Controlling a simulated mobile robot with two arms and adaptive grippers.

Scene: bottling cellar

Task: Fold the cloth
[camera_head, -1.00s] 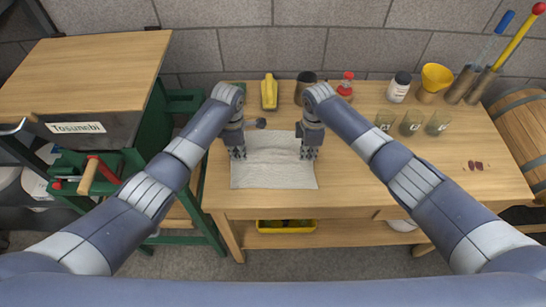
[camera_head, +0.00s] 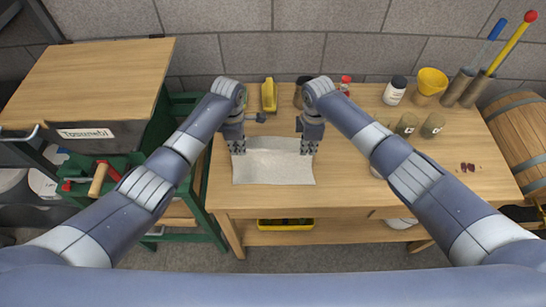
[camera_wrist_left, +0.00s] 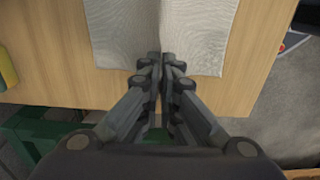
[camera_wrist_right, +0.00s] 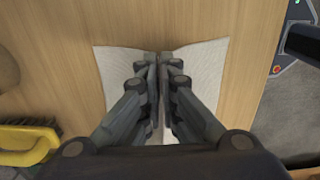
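The pale grey-white cloth (camera_head: 273,170) lies on the wooden table in front of me, roughly rectangular, with its near edge free. My left gripper (camera_head: 238,147) is at its left edge. In the left wrist view the fingers (camera_wrist_left: 161,60) are shut together, and a ridge in the cloth (camera_wrist_left: 120,30) runs to the tips. My right gripper (camera_head: 308,147) is at the cloth's right edge. In the right wrist view its fingers (camera_wrist_right: 159,60) are also shut together, and the cloth (camera_wrist_right: 200,65) dips at the tips. The fabric between the fingers is hidden.
A yellow brush (camera_head: 268,95) stands behind the cloth. A Tosunabi cabinet (camera_head: 98,133) is on the left.

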